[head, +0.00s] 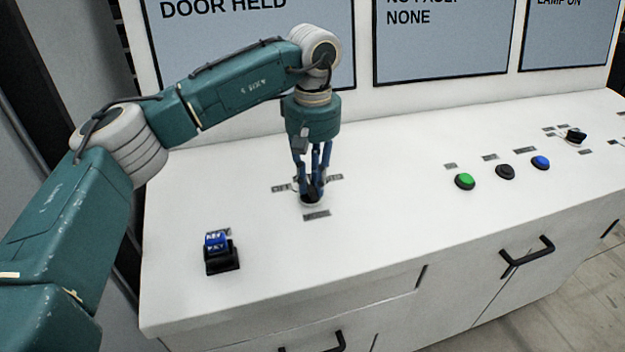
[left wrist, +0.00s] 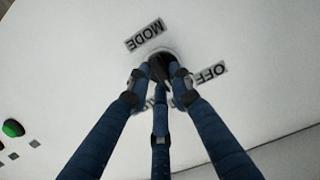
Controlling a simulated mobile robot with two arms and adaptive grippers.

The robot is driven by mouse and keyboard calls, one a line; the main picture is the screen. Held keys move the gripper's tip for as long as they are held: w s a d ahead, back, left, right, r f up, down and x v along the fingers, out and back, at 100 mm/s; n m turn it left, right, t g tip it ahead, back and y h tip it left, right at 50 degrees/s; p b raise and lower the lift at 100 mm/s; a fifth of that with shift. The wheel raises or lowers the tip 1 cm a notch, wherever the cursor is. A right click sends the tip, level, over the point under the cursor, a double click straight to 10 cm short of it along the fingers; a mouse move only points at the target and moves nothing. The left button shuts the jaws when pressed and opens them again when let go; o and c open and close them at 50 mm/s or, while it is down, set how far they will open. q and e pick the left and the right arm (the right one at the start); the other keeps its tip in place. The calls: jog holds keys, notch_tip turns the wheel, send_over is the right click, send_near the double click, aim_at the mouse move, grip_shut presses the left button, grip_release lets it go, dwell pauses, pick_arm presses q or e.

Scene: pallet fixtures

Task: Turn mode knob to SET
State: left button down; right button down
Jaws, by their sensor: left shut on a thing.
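The mode knob (head: 312,197) is a dark knob on a pale round base on the white console top. In the left wrist view the dark knob (left wrist: 160,66) sits between the fingers, beside a MODE label (left wrist: 145,34) and an OFF label (left wrist: 208,74). Another label is mostly hidden behind the fingers, so the SET mark and the knob's pointing direction cannot be read. My left gripper (head: 312,186) points straight down with its blue fingers closed around the knob. It also shows in the left wrist view (left wrist: 162,84).
A blue-topped switch (head: 218,250) stands at the front left. Green (head: 465,181), black (head: 505,171) and blue (head: 540,162) buttons lie to the right, with another black knob (head: 576,136) beyond. Screens (head: 445,45) stand behind. The console between knob and buttons is clear.

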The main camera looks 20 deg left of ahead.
aim_at(313, 185)
pick_arm(q)
jog(key=shift+r, duration=0.15)
jog(key=c, duration=1.5)
grip_release()
jog(key=shift+c, duration=0.2)
notch_tip(313, 185, up, 12)
